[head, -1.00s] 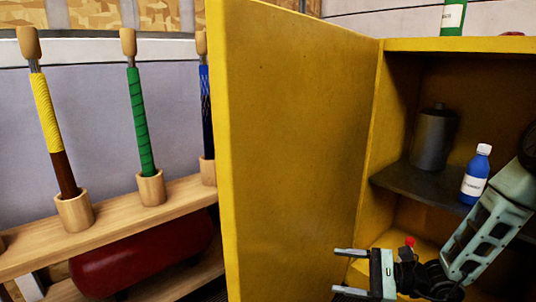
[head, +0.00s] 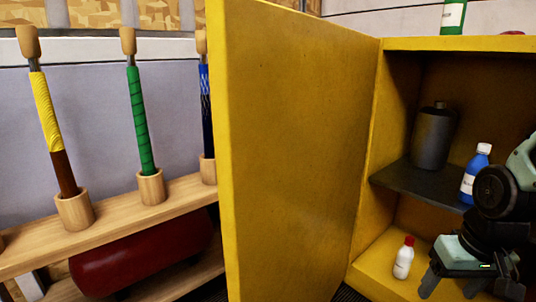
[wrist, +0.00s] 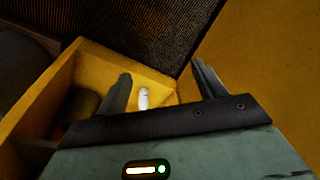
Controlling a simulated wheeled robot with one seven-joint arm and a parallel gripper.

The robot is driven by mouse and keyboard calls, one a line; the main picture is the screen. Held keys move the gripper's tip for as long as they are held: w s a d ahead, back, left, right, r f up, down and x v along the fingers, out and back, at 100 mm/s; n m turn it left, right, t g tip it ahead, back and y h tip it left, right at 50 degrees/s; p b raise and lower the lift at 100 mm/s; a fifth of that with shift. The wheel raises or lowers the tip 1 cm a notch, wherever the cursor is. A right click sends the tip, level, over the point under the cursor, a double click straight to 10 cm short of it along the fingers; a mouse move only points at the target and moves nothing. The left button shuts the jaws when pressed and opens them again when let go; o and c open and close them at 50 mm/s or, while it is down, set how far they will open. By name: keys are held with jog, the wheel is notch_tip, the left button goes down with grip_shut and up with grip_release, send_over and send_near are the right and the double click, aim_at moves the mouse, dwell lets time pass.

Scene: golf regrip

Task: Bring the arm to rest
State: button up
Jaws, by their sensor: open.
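My gripper (head: 470,288) is at the lower right of the head view, in front of the open yellow cabinet (head: 372,150). Its fingers point downward, spread apart with nothing between them. In the wrist view the gripper (wrist: 161,70) also shows two separate fingers. A small white bottle with a red cap (head: 404,258) stands upright on the cabinet floor, left of my gripper and apart from it. The white bottle also shows in the wrist view (wrist: 144,98), beyond the fingers.
The yellow door (head: 290,150) stands open left of my arm. A grey canister (head: 433,138) and a blue bottle (head: 474,172) stand on the dark shelf. At left, a wooden rack (head: 110,217) holds gripped shafts above a red tank (head: 140,258). A green bottle (head: 453,16) stands on top.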

jog(key=s+a+r+n+g+p, duration=0.1)
jog(key=s+a+r+n+p, duration=0.3)
jog(key=s+a+r+p, duration=0.35)
jog(key=s+a+r+n+g+p, duration=0.1)
jog(key=s+a+r+n+p, duration=0.4)
jog(key=a+r, duration=0.45)
notch_tip(320, 180, up, 36)
jog(key=p, duration=3.7)
jog(key=shift+s+a+m, duration=0.25)
jog(key=shift+a+m, duration=0.15)
